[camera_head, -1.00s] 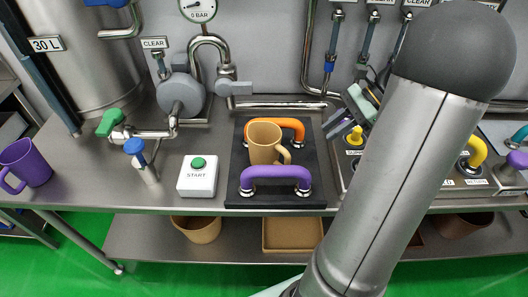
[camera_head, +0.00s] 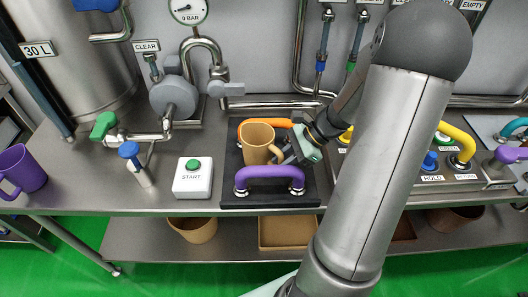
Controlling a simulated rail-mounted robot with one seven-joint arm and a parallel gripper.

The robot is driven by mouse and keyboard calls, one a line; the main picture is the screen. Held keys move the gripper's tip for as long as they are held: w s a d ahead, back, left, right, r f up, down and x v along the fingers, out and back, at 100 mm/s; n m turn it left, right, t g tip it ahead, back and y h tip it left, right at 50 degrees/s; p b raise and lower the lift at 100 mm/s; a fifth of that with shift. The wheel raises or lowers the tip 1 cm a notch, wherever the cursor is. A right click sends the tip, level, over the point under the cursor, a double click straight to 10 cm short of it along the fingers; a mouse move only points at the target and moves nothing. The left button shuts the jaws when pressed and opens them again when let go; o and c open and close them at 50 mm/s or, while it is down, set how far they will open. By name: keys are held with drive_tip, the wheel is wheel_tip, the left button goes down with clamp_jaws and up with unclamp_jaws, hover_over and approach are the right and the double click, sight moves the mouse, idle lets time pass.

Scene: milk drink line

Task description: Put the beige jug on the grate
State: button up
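The beige jug (camera_head: 257,142) stands upright on a black plate (camera_head: 230,170), between an orange handle bar behind it and a purple handle bar (camera_head: 268,172) in front. Its handle is on the right side. My gripper (camera_head: 286,150) is at the jug's right side, at the jug's handle. The fingers partly hide that handle. I cannot tell whether they are closed on it. No surface is clearly recognisable as a grate.
A white START box (camera_head: 193,182) with a green button stands left of the plate. A purple jug (camera_head: 20,171) is at the far left. Pipes and valves (camera_head: 173,97) stand behind. A control panel (camera_head: 440,175) with handles lies right, partly behind my arm. Brown containers sit on the lower shelf.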

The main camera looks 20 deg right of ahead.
drive_tip(key=shift+a+f, duration=0.25)
clamp_jaws()
